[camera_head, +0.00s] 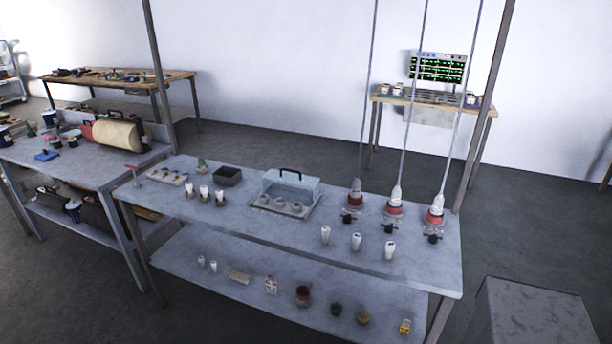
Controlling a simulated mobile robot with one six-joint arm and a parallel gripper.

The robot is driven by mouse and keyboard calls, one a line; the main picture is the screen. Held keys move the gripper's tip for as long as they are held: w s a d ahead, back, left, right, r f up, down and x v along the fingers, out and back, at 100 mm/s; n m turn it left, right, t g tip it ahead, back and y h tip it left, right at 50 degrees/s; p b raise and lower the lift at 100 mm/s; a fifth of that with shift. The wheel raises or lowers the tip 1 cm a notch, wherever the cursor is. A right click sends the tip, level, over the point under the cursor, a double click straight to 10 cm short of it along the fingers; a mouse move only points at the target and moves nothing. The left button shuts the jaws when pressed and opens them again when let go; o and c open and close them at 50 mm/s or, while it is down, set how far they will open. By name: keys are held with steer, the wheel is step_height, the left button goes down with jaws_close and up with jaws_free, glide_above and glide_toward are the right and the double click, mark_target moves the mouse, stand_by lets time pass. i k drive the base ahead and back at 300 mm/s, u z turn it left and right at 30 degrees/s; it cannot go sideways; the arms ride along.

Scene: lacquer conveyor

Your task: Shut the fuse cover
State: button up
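Several round pale fuse holders (279,203) sit on the plate in front of the cover's lower part and look uncovered. The cover seems tilted up, but its exact angle and hinge are too small to tell. My gripper is not in view.
A dark open box (228,176) and white fuses on round bases (204,193) stand left of the cover. Three cords hang down to red-and-white fittings (394,206) at right. Loose white fuses (326,234) stand near the front edge. A grey block (535,312) is at lower right.

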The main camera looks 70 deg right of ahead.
mark_target(316, 190)
steer(key=u, duration=1.15)
steer(key=k, duration=0.1)
steer(key=z, duration=2.75)
steer(key=k, duration=0.95)
steer(key=z, duration=0.35)
steer(key=i, duration=1)
